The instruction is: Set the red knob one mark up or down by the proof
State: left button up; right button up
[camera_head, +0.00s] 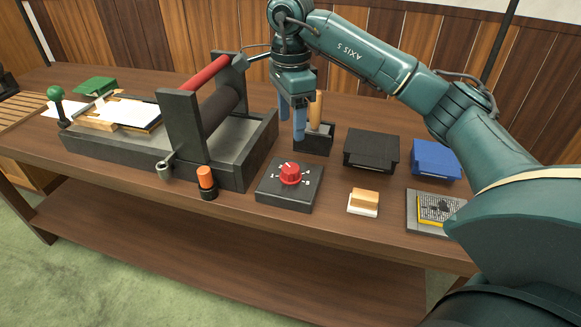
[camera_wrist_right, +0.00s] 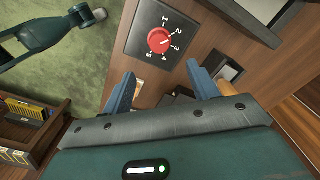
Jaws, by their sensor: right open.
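The red knob (camera_head: 290,173) sits on a dark square box (camera_head: 289,195) with white marks, near the front of the bench. In the right wrist view the red knob (camera_wrist_right: 159,40) has numbers 1 to 5 around it; its pointer is too small to read surely. My right gripper (camera_head: 292,115) points down behind the knob box, apart from the knob. In its wrist view the right gripper (camera_wrist_right: 161,88) has its blue fingers spread with nothing between them. A white sheet (camera_head: 132,112) lies on the press bed; any print on it is unreadable. My left gripper is out of view.
The press with red bar (camera_head: 206,73) stands left of the knob box. An orange-topped post (camera_head: 205,178) stands close to the box. Behind is a dark holder (camera_head: 314,144) with a wooden handle. A black case (camera_head: 371,151), blue case (camera_head: 436,159) and wooden block (camera_head: 364,198) lie right.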

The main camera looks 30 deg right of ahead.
aim_at(290, 168)
notch_tip(290, 168, down, 12)
jog(key=shift+a+f, duration=0.1)
jog(key=shift+f, duration=0.1)
jog(key=shift+c, duration=0.2)
jog(key=c, duration=0.9)
